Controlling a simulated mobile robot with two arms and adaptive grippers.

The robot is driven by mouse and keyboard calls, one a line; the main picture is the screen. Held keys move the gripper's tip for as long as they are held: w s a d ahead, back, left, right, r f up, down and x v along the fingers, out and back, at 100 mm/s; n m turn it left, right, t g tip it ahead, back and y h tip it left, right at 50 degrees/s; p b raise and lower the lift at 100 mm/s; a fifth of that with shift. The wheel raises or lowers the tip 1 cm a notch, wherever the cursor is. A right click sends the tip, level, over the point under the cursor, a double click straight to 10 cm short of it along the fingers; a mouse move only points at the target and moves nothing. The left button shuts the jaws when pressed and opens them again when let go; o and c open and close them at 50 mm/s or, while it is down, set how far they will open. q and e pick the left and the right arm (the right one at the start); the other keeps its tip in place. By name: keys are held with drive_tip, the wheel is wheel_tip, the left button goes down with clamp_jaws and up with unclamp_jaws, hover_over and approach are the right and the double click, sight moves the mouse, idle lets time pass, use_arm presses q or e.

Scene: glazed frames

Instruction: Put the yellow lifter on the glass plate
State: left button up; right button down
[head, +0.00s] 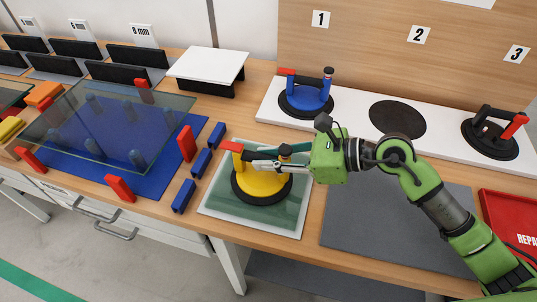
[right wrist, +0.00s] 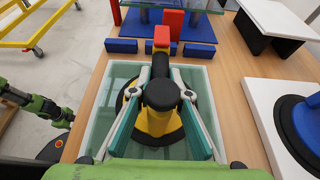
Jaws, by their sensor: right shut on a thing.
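The yellow lifter (head: 262,187) has a round black suction ring and a dark handle with a red lever at one end. It stands upright over the small greenish glass plate (head: 278,218), which lies on a white-edged pad. I cannot tell whether the ring touches the glass. My right gripper (head: 257,161) is shut on the lifter's handle from the right. In the right wrist view its fingers flank the lifter (right wrist: 160,124), with the glass plate (right wrist: 205,95) below.
A large glass sheet (head: 75,120) is at left over a blue mat (head: 176,152) with red and blue blocks. The white board behind carries a blue lifter (head: 308,98), an empty black disc (head: 397,118) and a black lifter (head: 487,137). A grey mat (head: 350,215) lies right.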

drive_tip(key=shift+r, duration=0.15)
drive_tip(key=c, duration=1.9)
unclamp_jaws()
drive_tip(key=shift+f, duration=0.25)
drive_tip(key=shift+r, duration=0.25)
drive_tip(key=b+v, duration=0.3)
drive_tip(key=v, duration=0.9)
drive_tip(key=shift+b, duration=0.35)
